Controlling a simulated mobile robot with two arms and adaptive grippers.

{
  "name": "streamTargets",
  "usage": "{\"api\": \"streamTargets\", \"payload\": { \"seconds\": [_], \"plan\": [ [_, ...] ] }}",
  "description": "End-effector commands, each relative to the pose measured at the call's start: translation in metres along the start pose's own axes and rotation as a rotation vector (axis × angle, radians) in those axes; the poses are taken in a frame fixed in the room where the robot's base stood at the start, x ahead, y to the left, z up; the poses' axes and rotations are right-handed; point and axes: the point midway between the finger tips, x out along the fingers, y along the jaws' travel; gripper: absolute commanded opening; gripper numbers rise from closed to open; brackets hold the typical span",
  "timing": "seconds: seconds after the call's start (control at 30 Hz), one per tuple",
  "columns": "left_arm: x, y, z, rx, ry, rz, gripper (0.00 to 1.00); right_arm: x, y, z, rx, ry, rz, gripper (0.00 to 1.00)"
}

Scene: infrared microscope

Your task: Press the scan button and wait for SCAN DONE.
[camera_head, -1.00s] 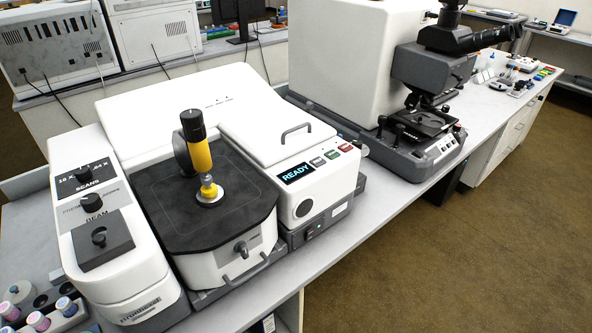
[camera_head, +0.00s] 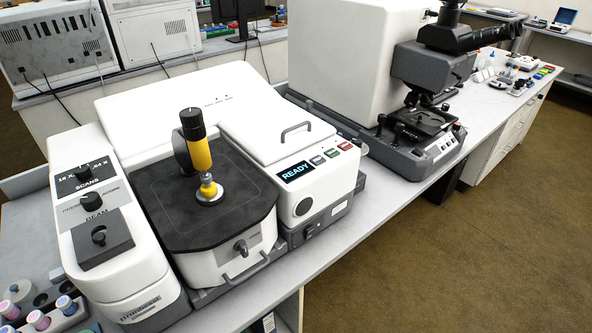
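The spectrometer stands on the bench, with a small display (camera_head: 296,172) reading READY in blue letters on its right-hand module. A knob marked SCANS (camera_head: 83,173) sits on the left module. Neither of my grippers is in view.
A yellow and black press (camera_head: 200,155) stands upright on the dark sample deck. A microscope (camera_head: 425,110) stands to the right on the same bench. Vials (camera_head: 38,320) sit in a rack at the lower left. Open floor (camera_head: 440,260) lies to the right.

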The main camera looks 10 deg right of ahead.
Motion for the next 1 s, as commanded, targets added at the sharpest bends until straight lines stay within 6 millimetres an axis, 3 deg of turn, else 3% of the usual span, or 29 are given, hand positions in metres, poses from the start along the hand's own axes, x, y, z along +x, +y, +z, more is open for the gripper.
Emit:
{"api": "streamTargets", "payload": {
  "seconds": [0.47,0.77,1.0],
  "plan": [
    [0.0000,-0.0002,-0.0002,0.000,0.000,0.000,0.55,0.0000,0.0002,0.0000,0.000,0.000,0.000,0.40],
    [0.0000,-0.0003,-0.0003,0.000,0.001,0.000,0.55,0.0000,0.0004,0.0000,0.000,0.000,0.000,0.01],
    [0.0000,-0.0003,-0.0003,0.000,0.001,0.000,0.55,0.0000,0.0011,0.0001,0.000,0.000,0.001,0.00]
  ]
}}
